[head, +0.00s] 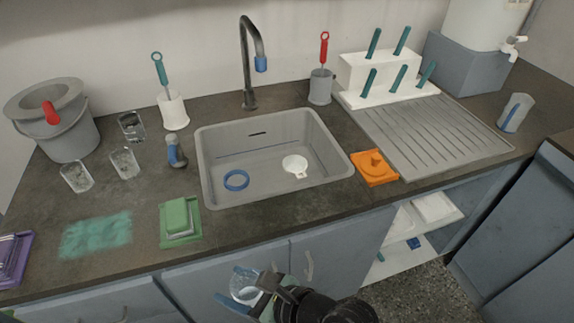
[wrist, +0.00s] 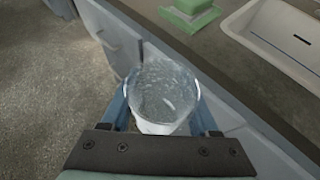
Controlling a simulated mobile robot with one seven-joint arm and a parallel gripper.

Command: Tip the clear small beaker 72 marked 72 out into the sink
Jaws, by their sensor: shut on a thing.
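My gripper (head: 252,293) is shut on a clear small beaker (head: 243,284), in front of the cabinet doors and below the counter's front edge. In the wrist view the beaker (wrist: 160,92) sits between the two blue fingers, with its open mouth facing the camera. Its content looks clear or speckled; I cannot tell what it is. No marking 72 is readable. The grey sink (head: 215,165) is set in the counter, beyond and above the gripper. A blue ring (head: 236,180) and a white strainer-like piece (head: 295,165) lie in it. The sink also shows in the wrist view (wrist: 245,30).
Several clear beakers (head: 124,162) stand left on the counter near a grey bucket (head: 70,135). A dark tap (head: 247,70) rises behind the sink. A ribbed drainboard (head: 430,135) lies right.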

